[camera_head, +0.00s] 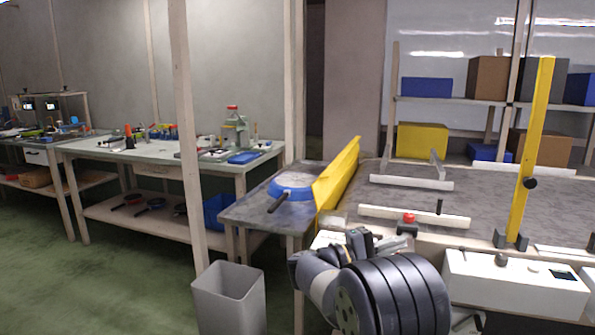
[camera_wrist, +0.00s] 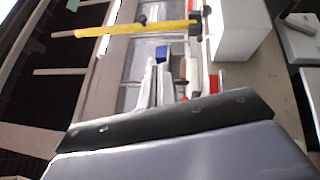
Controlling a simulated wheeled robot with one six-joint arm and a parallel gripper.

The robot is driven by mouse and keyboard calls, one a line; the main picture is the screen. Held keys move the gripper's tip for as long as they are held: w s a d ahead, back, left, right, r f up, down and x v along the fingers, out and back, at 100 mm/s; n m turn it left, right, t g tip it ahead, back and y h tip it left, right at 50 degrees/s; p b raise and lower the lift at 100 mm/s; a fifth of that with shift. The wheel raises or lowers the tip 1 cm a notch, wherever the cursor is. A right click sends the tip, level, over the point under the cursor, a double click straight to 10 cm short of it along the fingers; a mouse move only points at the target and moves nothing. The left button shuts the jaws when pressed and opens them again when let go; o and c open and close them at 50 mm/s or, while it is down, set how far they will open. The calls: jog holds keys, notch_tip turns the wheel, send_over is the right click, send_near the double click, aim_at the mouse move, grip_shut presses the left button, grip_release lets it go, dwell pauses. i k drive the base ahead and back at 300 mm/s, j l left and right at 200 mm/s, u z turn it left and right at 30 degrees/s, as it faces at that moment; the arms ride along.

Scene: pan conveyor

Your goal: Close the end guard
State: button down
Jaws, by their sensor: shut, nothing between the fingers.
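A tall yellow bar (camera_head: 536,140) with a black knob (camera_head: 530,183) stands nearly upright at the right, its foot between dark brackets beside the conveyor. It looks like the end guard, standing raised. In the wrist view this yellow bar (camera_wrist: 125,30) runs across the upper part of the picture. A slanted yellow panel (camera_head: 338,175) also stands across the left end of the conveyor. My gripper (camera_wrist: 160,76) is shut and empty; its grey fingers point toward the bar, apart from it. In the head view my dark arm fills the lower middle, so the fingertips are hard to make out.
The conveyor (camera_head: 470,205) has pale rails across it. A white control box (camera_head: 515,283) stands in front of the yellow bar, and a red button (camera_head: 409,218) sits near the front edge. A grey bin (camera_head: 229,295) stands on the floor.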

aim_at(322, 186)
jog(key=i+j+u, duration=0.15)
jog(key=i, duration=0.5)
jog(key=i+j+u, duration=0.15)
jog(key=i, duration=0.5)
jog(key=i+l+u, duration=0.2)
jog(key=i+l, duration=0.05)
jog(key=i, duration=0.05)
